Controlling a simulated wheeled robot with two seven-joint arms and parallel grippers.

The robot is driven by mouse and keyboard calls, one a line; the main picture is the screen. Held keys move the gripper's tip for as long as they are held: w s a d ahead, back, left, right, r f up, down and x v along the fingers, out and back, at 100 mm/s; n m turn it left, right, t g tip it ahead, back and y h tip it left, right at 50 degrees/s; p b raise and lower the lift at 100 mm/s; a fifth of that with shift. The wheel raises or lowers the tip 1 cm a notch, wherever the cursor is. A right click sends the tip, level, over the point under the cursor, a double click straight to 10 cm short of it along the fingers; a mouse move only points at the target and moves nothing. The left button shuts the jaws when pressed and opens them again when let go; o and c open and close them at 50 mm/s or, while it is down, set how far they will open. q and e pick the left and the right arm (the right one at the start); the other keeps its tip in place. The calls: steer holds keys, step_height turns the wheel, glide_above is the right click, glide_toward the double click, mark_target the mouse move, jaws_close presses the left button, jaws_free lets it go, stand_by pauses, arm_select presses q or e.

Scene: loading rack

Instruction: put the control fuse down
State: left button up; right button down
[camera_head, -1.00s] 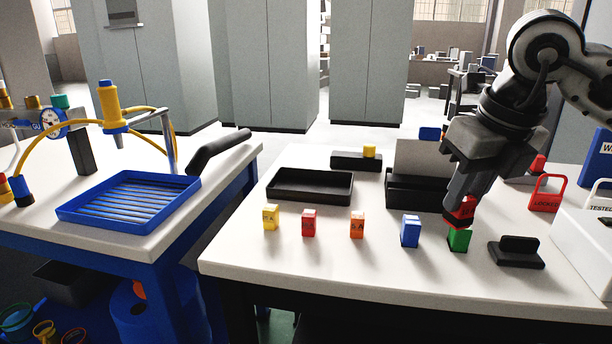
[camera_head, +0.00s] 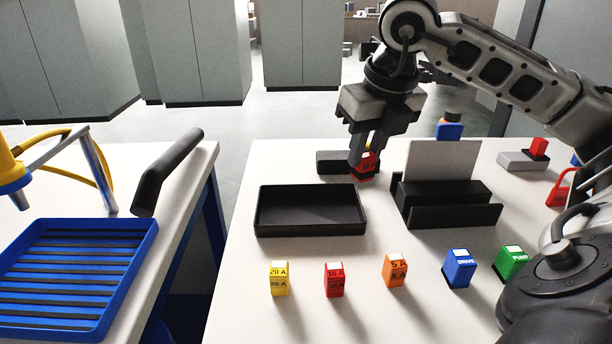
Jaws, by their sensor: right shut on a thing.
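My right gripper (camera_head: 364,160) is shut on a red block, the control fuse (camera_head: 370,167), at the back of the white table. The red block shows between and below the fingertips; its label cannot be read. The gripper is at the right end of a low black block (camera_head: 334,162) and covers part of it. I cannot tell whether the red block touches the black block or the table. My left gripper is not in view.
A yellow fuse (camera_head: 279,279), a red fuse (camera_head: 334,280), an orange fuse (camera_head: 395,271), a blue DRIVE fuse (camera_head: 459,269) and a green PUMP fuse (camera_head: 511,264) stand in front. A black tray (camera_head: 310,231) and a black holder with a grey plate (camera_head: 442,160) lie behind. A blue rack (camera_head: 148,250) is left.

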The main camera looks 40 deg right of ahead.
steer(key=w+a+f, duration=0.1)
steer(key=w+f, duration=0.1)
steer(key=w, duration=0.1)
steer(key=w+a+f+p, duration=0.1)
steer(key=w+f, duration=0.1)
steer(key=f, duration=0.1)
steer(key=w+f+p, duration=0.1)
steer(key=w+f, duration=0.1)
steer(key=w, duration=0.1)
steer(key=shift+w+a+f, duration=0.25)
steer(key=shift+w+a, duration=0.1)
steer(key=shift+a, duration=0.05)
steer(key=shift+s+p+x, duration=0.2)
steer(key=shift+p+x, duration=0.15)
steer(key=shift+x, duration=1.45)
steer(key=shift+a+f, duration=0.1)
steer(key=shift+a, duration=0.1)
steer(key=shift+f, duration=0.2)
steer(key=c, duration=1.2)
jaws_free()
steer(key=shift+r, duration=0.15)
steer(key=shift+c, duration=0.2)
steer(key=v, duration=1.2)
